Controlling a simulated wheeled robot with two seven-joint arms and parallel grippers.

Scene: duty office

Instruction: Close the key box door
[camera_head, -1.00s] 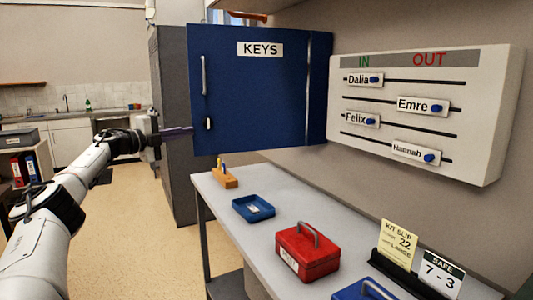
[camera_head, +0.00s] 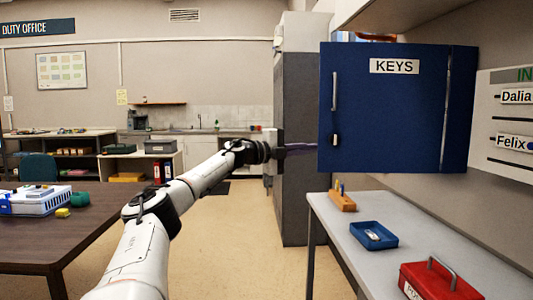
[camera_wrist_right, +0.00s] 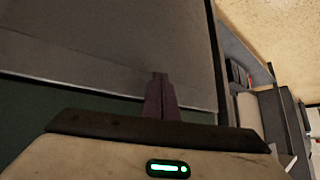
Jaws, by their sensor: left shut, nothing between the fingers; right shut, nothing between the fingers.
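The blue key box door (camera_head: 385,115) with its KEYS label stands swung out from the wall at the right, in the head view. Its outer face is toward me, with a handle (camera_head: 334,91) and a small latch near its free left edge. A blue strip of the box (camera_head: 459,110) shows at its right; the inside is hidden. My left gripper (camera_head: 316,147) is shut and empty, its fingertips at the door's free edge; I cannot tell if they touch. My right gripper (camera_wrist_right: 160,78) shows only in the right wrist view, shut and empty, before a grey surface.
A grey table (camera_head: 335,215) below the door holds a wooden block (camera_head: 342,201), a blue tray (camera_head: 374,235) and a red box (camera_head: 437,283). A tall grey cabinet (camera_head: 305,150) stands behind the gripper. A brown desk (camera_head: 75,225) is at left. Floor between is clear.

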